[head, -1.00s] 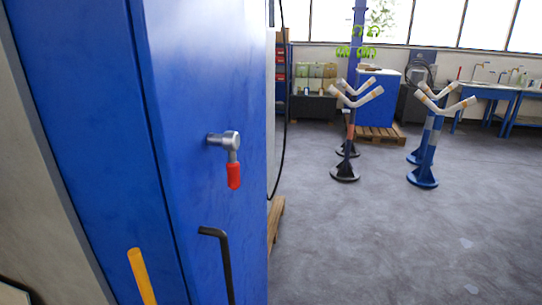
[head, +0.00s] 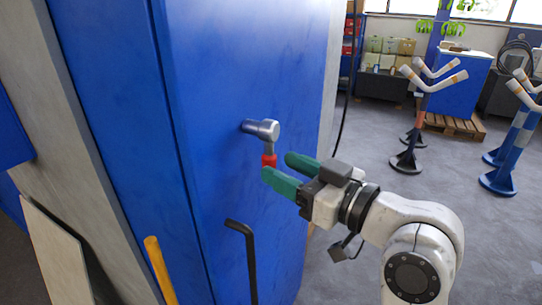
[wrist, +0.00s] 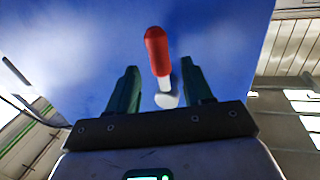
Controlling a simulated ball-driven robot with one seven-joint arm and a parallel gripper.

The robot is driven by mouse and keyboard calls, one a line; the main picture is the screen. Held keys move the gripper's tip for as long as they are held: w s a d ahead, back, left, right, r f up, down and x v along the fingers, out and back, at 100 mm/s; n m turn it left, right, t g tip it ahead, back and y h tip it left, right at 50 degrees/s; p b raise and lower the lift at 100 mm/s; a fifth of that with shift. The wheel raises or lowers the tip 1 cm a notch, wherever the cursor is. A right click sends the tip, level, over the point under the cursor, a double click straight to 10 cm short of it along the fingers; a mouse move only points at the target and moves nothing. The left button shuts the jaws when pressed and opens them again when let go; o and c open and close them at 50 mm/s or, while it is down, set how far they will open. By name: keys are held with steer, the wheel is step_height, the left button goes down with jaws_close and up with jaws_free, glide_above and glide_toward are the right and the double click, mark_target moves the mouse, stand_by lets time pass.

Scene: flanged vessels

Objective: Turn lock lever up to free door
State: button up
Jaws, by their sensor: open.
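The lock lever (head: 264,130) is a metal pivot on the blue door (head: 225,60) with a short arm and a red grip (head: 269,160) hanging down. My gripper (head: 275,166) is open beside the red grip, its green fingers pointing left toward the door. In the head view one finger partly covers the lower end of the grip. In the wrist view the red grip (wrist: 157,50) and the pale lever pivot (wrist: 166,100) lie between the two green fingers (wrist: 160,85), with a gap on each side.
A black bent handle (head: 246,262) and a yellow bar (head: 160,270) stand below the lever. A grey panel (head: 58,255) leans at the lower left. To the right are pipe stands (head: 408,150) on open grey floor.

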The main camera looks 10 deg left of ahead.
mark_target(275, 165)
steer(key=shift+p+x, duration=0.3)
steer(key=shift+x, duration=1.8)
jaws_close()
